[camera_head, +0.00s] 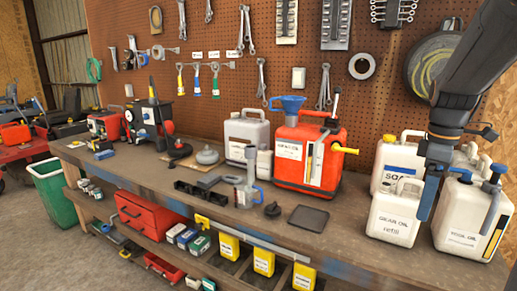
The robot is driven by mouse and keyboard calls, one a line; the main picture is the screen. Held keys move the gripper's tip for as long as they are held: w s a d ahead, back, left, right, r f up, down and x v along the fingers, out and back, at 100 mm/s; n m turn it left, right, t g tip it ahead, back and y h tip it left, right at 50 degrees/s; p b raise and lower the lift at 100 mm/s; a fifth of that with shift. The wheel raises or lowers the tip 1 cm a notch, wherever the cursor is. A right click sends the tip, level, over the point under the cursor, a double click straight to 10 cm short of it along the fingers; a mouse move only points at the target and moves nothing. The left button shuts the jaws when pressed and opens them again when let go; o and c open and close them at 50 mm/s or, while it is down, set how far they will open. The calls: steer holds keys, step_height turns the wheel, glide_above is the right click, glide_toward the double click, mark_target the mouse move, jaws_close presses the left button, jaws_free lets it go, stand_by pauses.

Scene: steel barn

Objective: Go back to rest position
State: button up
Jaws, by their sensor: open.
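My gripper (432,178) hangs down at the right end of the workbench (130,182), among the white jugs. It is open, and I see nothing held in it. Its lower end overlaps the white gear oil jug (393,218) in the picture; I cannot tell whether they touch. My dark arm comes in from the upper right, in front of the pegboard.
Another white jug (464,222) stands right of my gripper, and one marked SOA (392,165) stands behind. A black tray (308,218) lies near the front edge. Tools hang on the pegboard (225,85).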

steer(key=s+a+f+m, duration=0.3)
steer(key=a+f, duration=0.1)
steer(key=a, duration=0.4)
steer(key=s+a+f+m, duration=0.3)
steer(key=a+f, duration=0.2)
steer(key=a, duration=0.3)
steer(key=s+a+f+m+t, duration=0.1)
steer(key=s+a+f+m, duration=0.2)
steer(key=a, duration=0.5)
steer(key=shift+s+a+f+m, duration=0.2)
steer(key=shift+s+f+m, duration=0.1)
steer(key=shift+f, duration=0.55)
